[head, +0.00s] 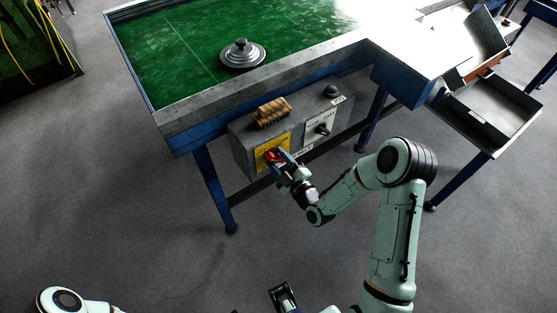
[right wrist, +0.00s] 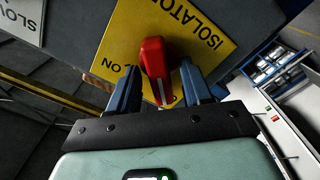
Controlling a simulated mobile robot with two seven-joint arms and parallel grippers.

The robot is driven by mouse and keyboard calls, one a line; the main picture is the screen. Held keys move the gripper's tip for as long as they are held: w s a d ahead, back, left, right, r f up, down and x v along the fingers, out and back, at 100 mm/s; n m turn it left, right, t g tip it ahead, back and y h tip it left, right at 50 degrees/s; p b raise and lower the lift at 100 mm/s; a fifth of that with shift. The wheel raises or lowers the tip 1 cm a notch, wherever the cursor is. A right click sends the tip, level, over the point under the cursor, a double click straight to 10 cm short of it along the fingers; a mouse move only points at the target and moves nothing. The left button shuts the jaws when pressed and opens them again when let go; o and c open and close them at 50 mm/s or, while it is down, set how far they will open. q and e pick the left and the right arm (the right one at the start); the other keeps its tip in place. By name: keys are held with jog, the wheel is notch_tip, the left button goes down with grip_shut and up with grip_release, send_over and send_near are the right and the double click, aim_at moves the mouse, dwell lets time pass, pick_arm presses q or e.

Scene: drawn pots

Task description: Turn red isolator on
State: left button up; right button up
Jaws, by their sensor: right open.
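The red isolator knob (right wrist: 155,57) sits on a yellow plate (right wrist: 125,30) lettered ISOLATOR and ON. In the right wrist view its white mark is at the lower end, and the ON lettering is left of the knob. My right gripper (right wrist: 158,68) is open, with one blue finger on each side of the knob. Contact with the knob cannot be made out. In the head view the right gripper (head: 279,158) is at the yellow plate (head: 262,152) on the grey control box (head: 243,153) and partly covers the red knob (head: 270,156).
A second plate (head: 313,138) with a dark knob (head: 322,129) is to the right on the same box. A wooden brush (head: 271,112) lies on top of the box. The green-topped bench (head: 190,50) is above, with a round lidded metal piece (head: 242,54). Open metal drawers (head: 490,110) are at right.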

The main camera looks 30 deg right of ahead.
grip_shut()
pick_arm(q)
jog(key=shift+f, duration=0.2)
pick_arm(e)
jog(key=m+b, duration=0.2)
jog(key=m, duration=0.2)
jog(key=m+b, duration=0.1)
jog(key=m, duration=0.1)
jog(key=shift+d+m+b, duration=0.2)
jog(key=shift+m+b, duration=0.1)
jog(key=m+b, duration=0.1)
jog(key=m, duration=0.4)
jog(key=shift+d+m, duration=0.15)
jog(key=shift+m, duration=0.15)
jog(key=m, duration=0.3)
jog(key=shift+d, duration=0.1)
pick_arm(q)
jog(key=shift+w+f+t, duration=0.2)
jog(key=shift+w+f, duration=0.25)
jog(key=shift+f, duration=0.4)
jog(key=shift+w+f+t, duration=0.2)
jog(key=shift+w+f, duration=0.2)
jog(key=shift+f, duration=0.45)
pick_arm(e)
jog(key=shift+m, duration=1.3)
